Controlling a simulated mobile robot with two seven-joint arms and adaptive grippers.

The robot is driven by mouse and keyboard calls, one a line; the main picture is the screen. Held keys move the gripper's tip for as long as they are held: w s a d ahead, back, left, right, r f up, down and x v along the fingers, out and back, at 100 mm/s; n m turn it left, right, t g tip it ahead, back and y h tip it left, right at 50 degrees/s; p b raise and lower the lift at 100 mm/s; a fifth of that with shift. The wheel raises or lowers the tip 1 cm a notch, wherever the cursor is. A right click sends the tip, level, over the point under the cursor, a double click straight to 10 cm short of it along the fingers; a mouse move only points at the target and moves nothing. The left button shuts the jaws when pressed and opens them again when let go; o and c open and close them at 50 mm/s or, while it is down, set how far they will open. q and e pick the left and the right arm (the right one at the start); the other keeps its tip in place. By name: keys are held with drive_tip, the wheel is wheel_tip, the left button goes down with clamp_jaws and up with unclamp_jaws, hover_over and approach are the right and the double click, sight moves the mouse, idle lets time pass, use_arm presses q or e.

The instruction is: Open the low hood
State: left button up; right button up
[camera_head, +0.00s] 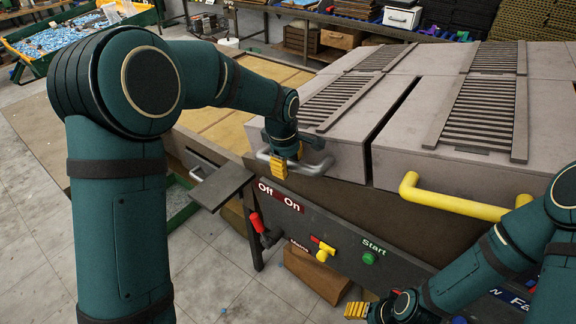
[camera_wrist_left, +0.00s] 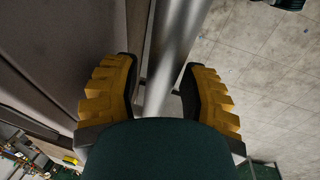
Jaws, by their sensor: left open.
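A grey hood with dark slats (camera_head: 345,98) has a silver bar handle (camera_head: 312,168) on its front edge; its lid lies down. My left gripper (camera_head: 281,166) is at this handle. In the left wrist view, the open yellow-padded fingers of my left gripper (camera_wrist_left: 158,90) stand on either side of the silver bar (camera_wrist_left: 180,35), with gaps visible beside it. A second grey hood (camera_head: 400,152) to the right has a yellow bar handle (camera_head: 450,202). My right gripper (camera_head: 362,310) is low at the bottom, partly cut off; its finger opening is unclear.
Below the hoods, a dark control panel carries a red lever (camera_head: 257,222), a yellow-and-red switch (camera_head: 323,247) and a green Start button (camera_head: 369,258). A small grey shelf plate (camera_head: 220,187) juts out left of the panel. The tiled floor (camera_head: 215,270) in front is mostly clear.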

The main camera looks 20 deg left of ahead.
use_arm(q)
drive_tip(key=shift+f, duration=0.3)
clamp_jaws()
drive_tip(key=shift+r, duration=0.1)
